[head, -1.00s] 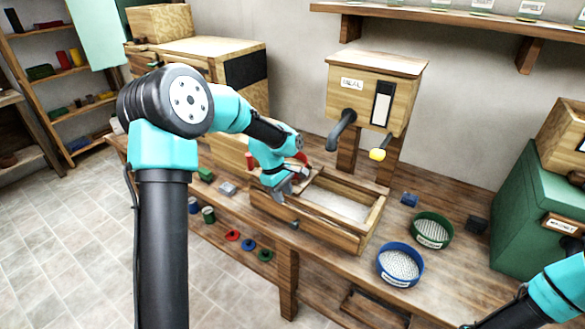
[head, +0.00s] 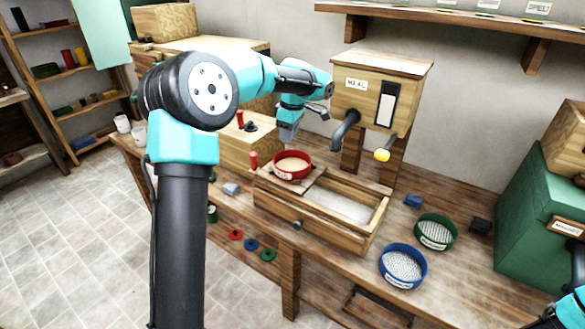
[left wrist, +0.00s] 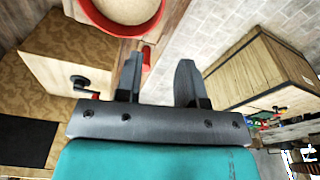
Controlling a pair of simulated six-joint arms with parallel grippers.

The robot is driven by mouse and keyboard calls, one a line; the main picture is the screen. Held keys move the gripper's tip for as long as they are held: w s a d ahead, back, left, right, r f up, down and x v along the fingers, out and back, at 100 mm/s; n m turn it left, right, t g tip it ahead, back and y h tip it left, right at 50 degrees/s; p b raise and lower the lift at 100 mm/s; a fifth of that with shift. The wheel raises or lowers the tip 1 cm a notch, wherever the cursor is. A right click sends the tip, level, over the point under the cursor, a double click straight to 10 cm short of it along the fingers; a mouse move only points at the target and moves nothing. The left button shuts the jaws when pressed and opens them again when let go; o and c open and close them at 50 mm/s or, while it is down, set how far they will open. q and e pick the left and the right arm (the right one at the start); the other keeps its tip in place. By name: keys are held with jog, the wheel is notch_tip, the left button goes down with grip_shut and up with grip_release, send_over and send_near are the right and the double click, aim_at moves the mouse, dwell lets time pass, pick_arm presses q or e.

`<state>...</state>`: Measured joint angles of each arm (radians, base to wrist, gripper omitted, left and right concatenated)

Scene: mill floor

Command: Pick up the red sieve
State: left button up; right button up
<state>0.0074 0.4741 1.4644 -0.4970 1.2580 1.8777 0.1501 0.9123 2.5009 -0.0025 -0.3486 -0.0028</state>
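The red sieve (head: 303,174) sits on the left end of the wooden trough, with pale meal-like stuff inside. A red upright peg (head: 253,160), perhaps its handle, stands just left of it. In the left wrist view the sieve (left wrist: 88,14) is at the top edge, partly cut off, and a red peg (left wrist: 147,58) shows near the left fingertip. My left gripper (head: 288,137) is above and behind the sieve, apart from it. Its fingers are spread and empty in the left wrist view (left wrist: 159,75). My right gripper is out of view.
The wooden trough (head: 365,235) holds white flour under the meal box (head: 380,85) and its spout. A green sieve (head: 436,232) and a blue sieve (head: 403,266) stand to the right. A crank box (head: 248,150) is left of the trough.

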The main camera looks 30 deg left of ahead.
pick_arm(q)
send_over(285, 179)
jog(key=f, duration=1.1)
jog(key=shift+w+d, duration=0.1)
jog(key=shift+w, duration=0.1)
jog(key=shift+f, duration=2.55)
jog(key=shift+c, duration=0.3)
jog(key=shift+s, duration=0.1)
grip_shut()
